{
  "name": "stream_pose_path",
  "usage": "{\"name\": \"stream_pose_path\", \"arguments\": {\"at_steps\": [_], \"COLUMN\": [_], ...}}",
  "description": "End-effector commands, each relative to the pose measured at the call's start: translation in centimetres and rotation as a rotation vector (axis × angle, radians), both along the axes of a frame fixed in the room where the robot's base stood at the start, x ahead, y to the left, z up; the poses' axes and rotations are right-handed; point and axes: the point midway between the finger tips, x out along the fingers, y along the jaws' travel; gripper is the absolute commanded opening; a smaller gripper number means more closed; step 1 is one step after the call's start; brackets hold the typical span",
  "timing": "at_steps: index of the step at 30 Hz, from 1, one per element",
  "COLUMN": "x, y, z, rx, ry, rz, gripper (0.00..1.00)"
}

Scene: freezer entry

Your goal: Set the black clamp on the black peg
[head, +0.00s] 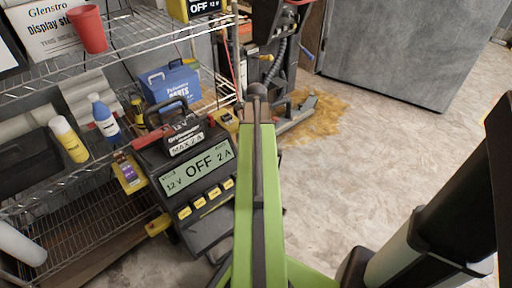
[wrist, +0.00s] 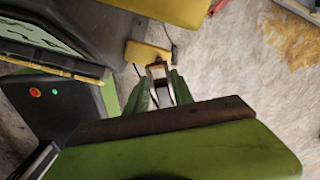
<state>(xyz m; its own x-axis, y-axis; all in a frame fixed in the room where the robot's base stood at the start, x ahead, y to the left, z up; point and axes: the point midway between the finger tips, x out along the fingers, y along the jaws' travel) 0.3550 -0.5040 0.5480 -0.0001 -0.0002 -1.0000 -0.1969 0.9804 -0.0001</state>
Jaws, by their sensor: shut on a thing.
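In the wrist view my gripper (wrist: 161,92) has its two green fingers closed around a small dark-edged piece with a pale middle (wrist: 158,73). It is probably the black clamp, but it is too small to be sure. A yellow block (wrist: 147,54) lies just beyond the fingertips, with a thin dark line beside it. I cannot make out the black peg clearly in either view. In the head view my green arm hides the fingers and the held piece. The charger (head: 200,168), with an "OFF" display, stands left of my arm.
A wire shelf rack (head: 60,207) fills the left, with a blue parts box (head: 174,84), a red cup (head: 89,29) and several bottles. A dark machine (head: 291,97) stands beyond my arm, near a yellow-brown floor stain (head: 325,107). Open floor lies to the right.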

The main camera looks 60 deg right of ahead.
Motion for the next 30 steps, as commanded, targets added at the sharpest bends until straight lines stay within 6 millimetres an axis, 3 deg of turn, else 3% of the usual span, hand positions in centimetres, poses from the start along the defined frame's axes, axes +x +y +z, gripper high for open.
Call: {"name": "stream_pose_path", "arguments": {"at_steps": [5, 18, 30], "x": [0.0, 0.1, 0.1], "y": [0.0, 0.0, 0.1], "z": [-0.4, -4.0, -4.0], "rx": [0.0, 0.0, 0.0], "ry": [0.0, 0.0, 0.0], "rz": [0.001, 0.003, 0.004], "gripper": [0.0, 0.0, 0.0]}}
